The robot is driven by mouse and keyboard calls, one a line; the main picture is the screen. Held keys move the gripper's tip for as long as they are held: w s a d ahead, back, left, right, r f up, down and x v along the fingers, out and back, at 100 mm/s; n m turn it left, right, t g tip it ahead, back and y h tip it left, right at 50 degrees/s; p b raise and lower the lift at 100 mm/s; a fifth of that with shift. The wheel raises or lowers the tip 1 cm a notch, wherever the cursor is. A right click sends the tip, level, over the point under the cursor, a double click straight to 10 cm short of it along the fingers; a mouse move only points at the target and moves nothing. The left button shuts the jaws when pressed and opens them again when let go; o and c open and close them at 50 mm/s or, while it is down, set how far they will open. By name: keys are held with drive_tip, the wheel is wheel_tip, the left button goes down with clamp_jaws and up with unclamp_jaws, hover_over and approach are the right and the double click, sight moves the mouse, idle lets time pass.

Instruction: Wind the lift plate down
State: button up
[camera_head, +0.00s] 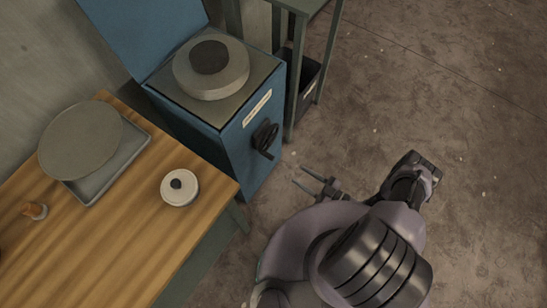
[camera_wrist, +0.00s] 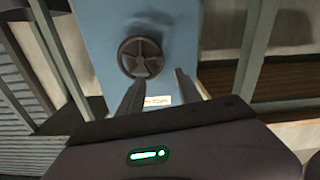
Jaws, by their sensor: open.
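A blue cabinet (camera_head: 228,150) stands with its lid raised. A grey top plate (camera_head: 256,76) lies in its opening, bearing a thick round grey disc (camera_head: 232,80) with a darker disc (camera_head: 209,57) on it. I cannot tell which of these is the lift plate. A dark handwheel with a crank handle (camera_head: 265,138) is on the cabinet's side. My gripper (camera_head: 298,175) is open and empty, below and right of the handwheel, apart from it. In the wrist view the handwheel (camera_wrist: 141,57) shows ahead, just beyond and left of the fingertips (camera_wrist: 160,76).
A green-grey stand (camera_head: 294,85) is beside the cabinet. The floor at right is clear.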

sight(272, 158)
drive_tip(key=b+x, duration=0.1)
drive_tip(key=x, duration=1.2)
drive_tip(key=shift+w+a, duration=0.2)
drive_tip(key=shift+a, duration=0.15)
drive_tip(key=shift+c, duration=0.4)
clamp_jaws()
